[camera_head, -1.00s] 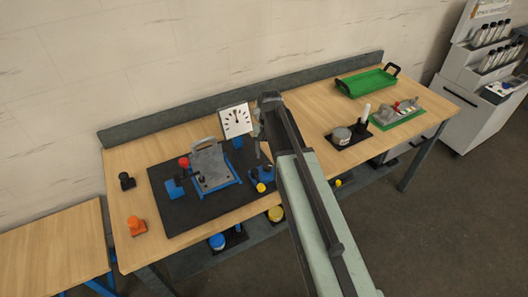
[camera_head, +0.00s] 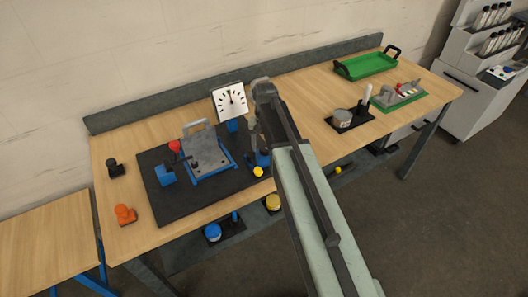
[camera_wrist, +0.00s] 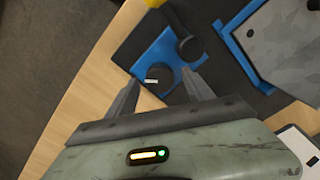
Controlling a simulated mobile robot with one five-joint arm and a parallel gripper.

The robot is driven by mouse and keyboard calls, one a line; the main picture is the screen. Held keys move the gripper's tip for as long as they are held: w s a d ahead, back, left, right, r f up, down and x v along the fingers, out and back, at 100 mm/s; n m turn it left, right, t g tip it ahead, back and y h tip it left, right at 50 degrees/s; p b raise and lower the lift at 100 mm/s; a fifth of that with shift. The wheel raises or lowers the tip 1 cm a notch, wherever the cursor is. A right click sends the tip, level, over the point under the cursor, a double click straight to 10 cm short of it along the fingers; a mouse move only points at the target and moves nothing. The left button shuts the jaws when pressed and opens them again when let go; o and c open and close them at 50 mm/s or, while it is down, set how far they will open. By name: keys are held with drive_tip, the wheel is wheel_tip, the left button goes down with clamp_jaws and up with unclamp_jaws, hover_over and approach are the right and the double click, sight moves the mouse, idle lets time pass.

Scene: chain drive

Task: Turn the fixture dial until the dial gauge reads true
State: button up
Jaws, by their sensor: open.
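The white dial gauge (camera_head: 231,100) stands upright at the back of the dark mat, with its needle pointing roughly up; its marks are too small to read. In the wrist view a dark round knob with a white mark (camera_wrist: 155,75) sits on a blue block (camera_wrist: 152,53), likely the fixture dial. A larger black knob (camera_wrist: 190,48) is beside it. My gripper (camera_wrist: 163,84) is open, its fingers spread to either side of the marked knob. I cannot tell whether they touch it. In the head view my arm partly hides the blue block (camera_head: 263,159).
A grey plate in a blue frame (camera_head: 207,150) and a red-knobbed blue clamp (camera_head: 168,176) stand left of my gripper. A yellow knob (camera_head: 258,171) is close in front. A green tray (camera_head: 365,66) is at the back right.

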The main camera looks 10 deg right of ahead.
clamp_jaws()
drive_tip(key=shift+n, duration=0.3)
drive_tip(key=n, duration=0.3)
drive_tip(key=shift+n, duration=2.2)
unclamp_jaws()
